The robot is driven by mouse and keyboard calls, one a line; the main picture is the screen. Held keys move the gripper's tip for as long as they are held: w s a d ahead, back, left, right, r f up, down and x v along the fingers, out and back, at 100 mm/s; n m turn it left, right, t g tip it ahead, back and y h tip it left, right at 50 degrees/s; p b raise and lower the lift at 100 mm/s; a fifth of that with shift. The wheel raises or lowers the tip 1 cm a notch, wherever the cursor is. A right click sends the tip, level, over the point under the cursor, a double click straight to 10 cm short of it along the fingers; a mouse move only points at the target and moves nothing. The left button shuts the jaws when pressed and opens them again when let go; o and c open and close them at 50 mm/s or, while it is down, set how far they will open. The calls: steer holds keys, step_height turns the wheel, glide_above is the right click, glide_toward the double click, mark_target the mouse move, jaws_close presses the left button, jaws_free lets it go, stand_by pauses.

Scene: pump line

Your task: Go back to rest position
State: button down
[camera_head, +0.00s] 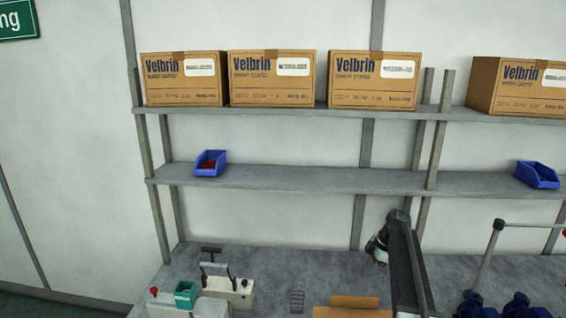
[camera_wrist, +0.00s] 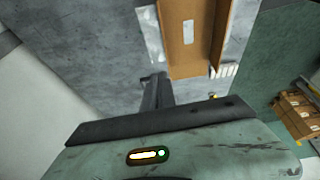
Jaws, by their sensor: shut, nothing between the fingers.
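My arm (camera_head: 408,265) rises from the bottom of the head view, right of centre, over the grey workbench (camera_head: 330,262). In the wrist view my gripper (camera_wrist: 155,82) has its dark fingers together, with nothing between them. The fingertips lie over the grey surface, just left of an open brown cardboard box (camera_wrist: 183,52). I cannot tell from the head view exactly where the fingertips are.
A bench device with a black handle (camera_head: 240,288) and a green bin (camera_head: 186,294) stand at left. Dark blue pumps (camera_head: 515,306) stand at right. A shelf above holds blue bins (camera_head: 210,163), with Velbrin cartons (camera_head: 272,78) higher up. Bench behind the device is clear.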

steer(key=s+a+f+m+h+b, duration=0.1)
steer(key=s+a+f+m+b, duration=0.2)
steer(key=s+a, duration=0.5)
steer(key=s+a+f+m+h+b, duration=0.1)
steer(key=s+a+f+b, duration=0.1)
steer(key=s+a+f, duration=0.45)
steer(key=s+m+h, duration=0.2)
steer(key=s+m, duration=1)
steer(key=m, duration=0.1)
steer(key=shift+a+r+g+b, duration=0.2)
steer(key=shift+a+g+b, duration=0.05)
steer(key=shift+g+b, duration=0.1)
steer(key=shift+s, duration=0.15)
